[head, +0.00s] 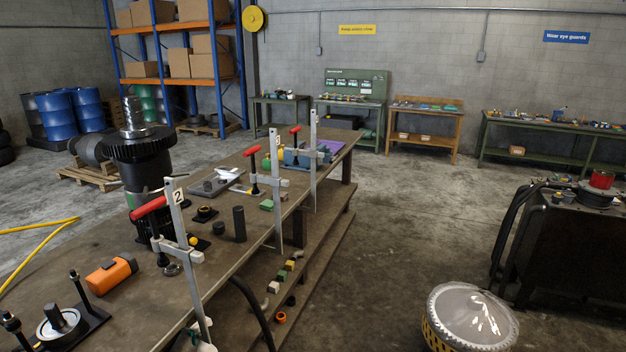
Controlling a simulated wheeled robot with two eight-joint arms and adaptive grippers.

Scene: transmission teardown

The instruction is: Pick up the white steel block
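Two small whitish blocks lie on the low shelf or step along the right side of the long workbench. One pale block (273,287) is at the near end of a short row, and another pale block (298,254) is at its far end. A green block (281,275) and a yellow block (290,265) lie between them. I cannot tell which pale one is the steel block. A white item (228,173) also lies on the bench top, its shape unclear. Neither of my grippers is in view.
Tall numbered clamps with red handles, one marked 2 (180,215), stand along the bench edge (235,262) above the shelf. A black gear shaft (140,160) and an orange case (111,274) stand on the bench. A drum (470,315) stands right; floor between is clear.

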